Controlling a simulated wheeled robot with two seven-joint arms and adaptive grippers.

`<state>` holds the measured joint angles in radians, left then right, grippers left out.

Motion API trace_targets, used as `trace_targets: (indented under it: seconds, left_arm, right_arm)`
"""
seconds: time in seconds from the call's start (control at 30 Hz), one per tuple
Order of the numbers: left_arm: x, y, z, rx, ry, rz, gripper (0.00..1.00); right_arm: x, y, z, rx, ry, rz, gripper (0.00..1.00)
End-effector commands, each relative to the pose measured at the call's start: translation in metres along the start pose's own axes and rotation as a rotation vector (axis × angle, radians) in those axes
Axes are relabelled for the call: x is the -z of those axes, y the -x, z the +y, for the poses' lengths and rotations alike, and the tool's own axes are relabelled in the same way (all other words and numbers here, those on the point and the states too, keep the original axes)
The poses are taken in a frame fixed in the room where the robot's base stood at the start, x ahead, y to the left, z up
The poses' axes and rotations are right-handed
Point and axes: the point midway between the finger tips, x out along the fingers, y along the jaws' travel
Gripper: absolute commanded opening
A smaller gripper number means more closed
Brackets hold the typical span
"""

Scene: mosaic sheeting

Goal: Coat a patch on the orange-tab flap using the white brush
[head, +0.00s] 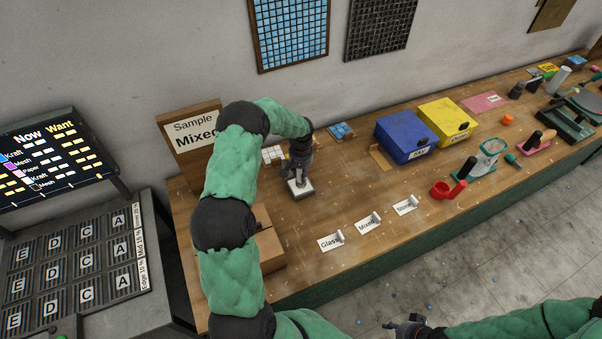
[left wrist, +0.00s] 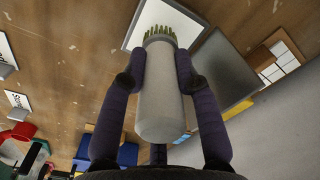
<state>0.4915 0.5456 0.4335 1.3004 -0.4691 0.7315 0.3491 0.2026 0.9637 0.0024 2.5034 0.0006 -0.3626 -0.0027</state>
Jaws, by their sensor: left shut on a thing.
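My left gripper (head: 299,168) points down at the table's left part. In the left wrist view the gripper (left wrist: 160,82) is shut on the white brush (left wrist: 161,105), a pale cylinder with green bristles. The bristles (left wrist: 160,36) overlap a white, dark-edged panel (left wrist: 166,18); I cannot tell whether they touch it. I cannot make out an orange tab, so the orange-tab flap is not identified. My right gripper (head: 405,326) is low at the bottom edge, apart from the table, its jaws unclear.
A grey panel (left wrist: 217,70) lies beside the white one. A blue box (head: 405,137) and yellow box (head: 443,119) stand to the right. A Sample sign (head: 193,130) stands behind my left arm.

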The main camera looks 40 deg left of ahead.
Motion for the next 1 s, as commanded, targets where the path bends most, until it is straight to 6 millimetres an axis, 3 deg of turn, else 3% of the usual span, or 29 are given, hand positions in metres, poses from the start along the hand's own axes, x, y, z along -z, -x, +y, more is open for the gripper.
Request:
trace_targets:
  seconds: [1.0]
  left_arm:
    - [0.0000, -0.0096, 0.0000, 0.000, 0.000, 0.000, 0.00]
  right_arm:
    - [0.0003, -0.0075, 0.0027, 0.000, 0.000, 0.000, 0.40]
